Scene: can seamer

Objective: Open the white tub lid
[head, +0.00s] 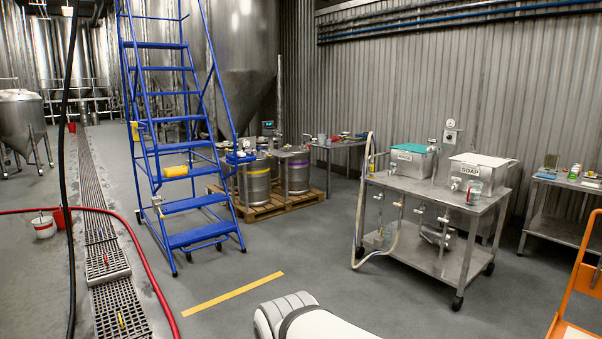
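A metal tub (478,178) labelled "SOAP" stands on the right part of a steel cart, with a spigot low on its front. Its white lid (482,159) lies flat across the top and looks shut. Beside it to the left is a similar tub (408,160) with a teal lid (416,148). My gripper is not in view. Only a white rounded part of my own arm shows at the bottom edge, well short of the cart.
The steel cart (432,193) has wheels, valves on its lower shelf and a pale hose (362,190) at its left. A blue ladder (190,150) and kegs (255,182) on a pallet stand left. An orange frame (575,285) is lower right. Floor before the cart is clear.

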